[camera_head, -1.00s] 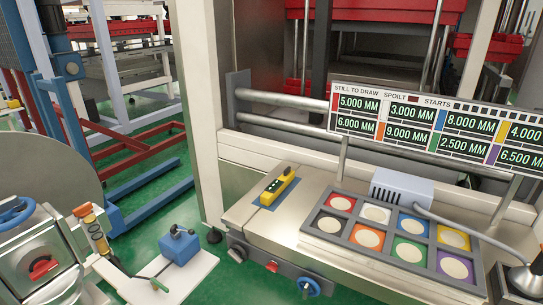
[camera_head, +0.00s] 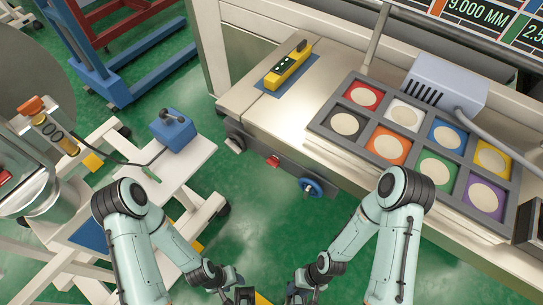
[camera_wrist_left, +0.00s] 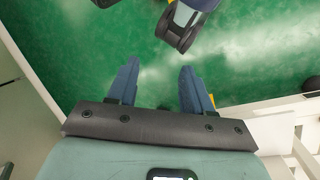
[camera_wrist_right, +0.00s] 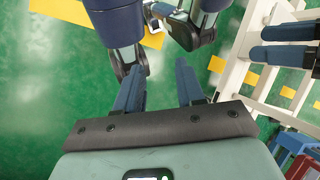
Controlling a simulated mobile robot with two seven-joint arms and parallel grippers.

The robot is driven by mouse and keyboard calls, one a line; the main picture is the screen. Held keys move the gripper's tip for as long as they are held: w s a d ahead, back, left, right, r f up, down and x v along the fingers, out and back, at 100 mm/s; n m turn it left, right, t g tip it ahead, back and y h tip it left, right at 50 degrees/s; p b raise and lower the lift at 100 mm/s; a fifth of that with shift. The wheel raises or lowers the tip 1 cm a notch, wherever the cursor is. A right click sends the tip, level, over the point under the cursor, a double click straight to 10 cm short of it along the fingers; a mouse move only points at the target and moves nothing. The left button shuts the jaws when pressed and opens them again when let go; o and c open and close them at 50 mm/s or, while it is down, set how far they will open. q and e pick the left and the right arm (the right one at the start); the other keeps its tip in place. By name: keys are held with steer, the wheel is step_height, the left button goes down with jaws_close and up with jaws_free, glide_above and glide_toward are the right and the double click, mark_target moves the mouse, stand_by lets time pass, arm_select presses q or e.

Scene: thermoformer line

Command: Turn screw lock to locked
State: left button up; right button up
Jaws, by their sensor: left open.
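No part is labelled as the screw lock, so I cannot tell for certain which one it is. A blue round handwheel (camera_head: 312,187) sits on the front rail of the machine bed, with a small red knob (camera_head: 272,160) to its left. A blue block with a dark knob on top (camera_head: 173,128) stands on a white cart. My left gripper (camera_wrist_left: 157,82) is open and empty above the green floor. My right gripper (camera_wrist_right: 160,82) also has its fingers apart with nothing between them. Both are low at the bottom of the head view, away from these parts.
A grey tray with coloured squares and pale discs (camera_head: 340,149) lies on the bed (camera_head: 243,98), beside a grey-blue box (camera_head: 446,82). A yellow device (camera_head: 289,65) lies further left. The white cart (camera_head: 195,158) stands left. Green floor separates cart and bed.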

mark_target(272, 166)
steer(key=s+n+g+h+b, duration=0.3)
steer(key=s+n+b, duration=0.2)
steer(key=n, duration=0.2)
steer(key=w+d+r+n+t+h+b, duration=0.25)
steer(key=w+n+t+h+b, duration=0.65)
steer(key=w, duration=0.7)
steer(key=w+a+r+t+y+b, duration=0.2)
steer(key=w+a+r+t, duration=0.2)
steer(key=a+r+t, duration=0.45)
steer(key=w+a+r+t+y+b, duration=0.15)
steer(key=w+a+r+t, duration=0.4)
steer(key=r, duration=0.55)
arm_select(q)
steer(key=w+a+f+t, duration=0.1)
steer(key=w+f, duration=0.1)
steer(key=f, duration=0.5)
steer(key=w+a+f+t+y, duration=0.1)
steer(key=w+a+f, duration=0.1)
steer(key=f, duration=0.4)
steer(key=w+a+f+n+b, duration=0.1)
steer(key=w+a+f, duration=0.1)
steer(key=f, duration=0.5)
steer(key=shift+w+a+f+t+y, duration=0.25)
steer(key=shift+w+f+t+y, duration=0.05)
steer(key=shift+f+t, duration=0.1)
arm_select(e)
steer(key=x, duration=1.2)
steer(key=shift+w+d, duration=0.1)
steer(key=shift+d, duration=0.1)
